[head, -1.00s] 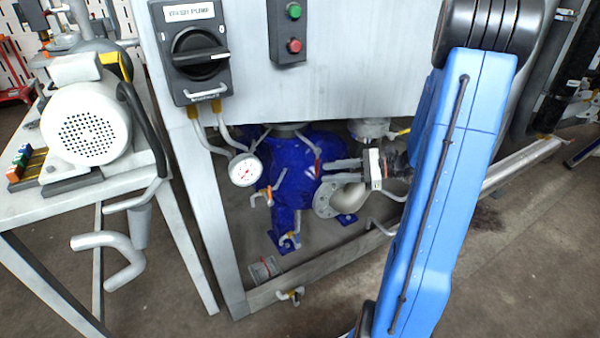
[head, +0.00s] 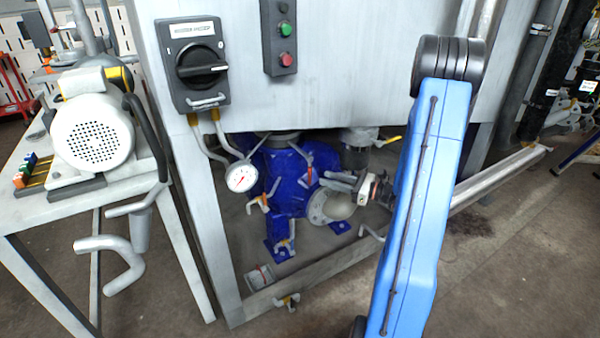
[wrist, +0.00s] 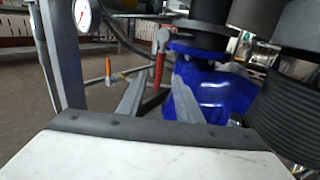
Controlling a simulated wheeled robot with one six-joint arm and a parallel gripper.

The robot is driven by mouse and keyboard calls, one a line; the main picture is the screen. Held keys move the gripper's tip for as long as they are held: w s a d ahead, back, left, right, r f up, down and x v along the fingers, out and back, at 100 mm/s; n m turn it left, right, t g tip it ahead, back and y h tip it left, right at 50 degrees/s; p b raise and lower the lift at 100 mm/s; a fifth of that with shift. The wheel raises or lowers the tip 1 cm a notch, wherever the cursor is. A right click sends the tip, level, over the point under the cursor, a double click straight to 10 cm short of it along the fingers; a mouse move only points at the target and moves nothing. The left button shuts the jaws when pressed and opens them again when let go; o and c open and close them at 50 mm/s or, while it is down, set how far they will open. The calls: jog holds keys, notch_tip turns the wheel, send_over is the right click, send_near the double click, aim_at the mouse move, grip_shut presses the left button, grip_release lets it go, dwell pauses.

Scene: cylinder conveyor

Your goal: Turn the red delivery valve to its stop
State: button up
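The red delivery valve lever (head: 309,174) is a small slim handle on the right side of the blue pump (head: 285,190), under the cabinet. In the wrist view the red lever (wrist: 159,68) stands nearly upright ahead of me, its lower part showing between my fingers. My gripper (head: 324,180) reaches in from the right, close to the lever in the head view. In the wrist view my gripper (wrist: 158,85) has its two grey fingers apart, with nothing held between them. I cannot tell whether a finger touches the lever.
A pressure gauge (head: 241,177) hangs left of the pump. A grey flanged pipe (head: 335,206) sits just below my gripper. The cabinet panel (head: 350,70) is above, with a frame rail (head: 320,272) low in front. A bench with a motor (head: 92,133) stands at left.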

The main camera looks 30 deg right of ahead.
aim_at(310, 171)
jog(key=x, duration=1.2)
grip_shut()
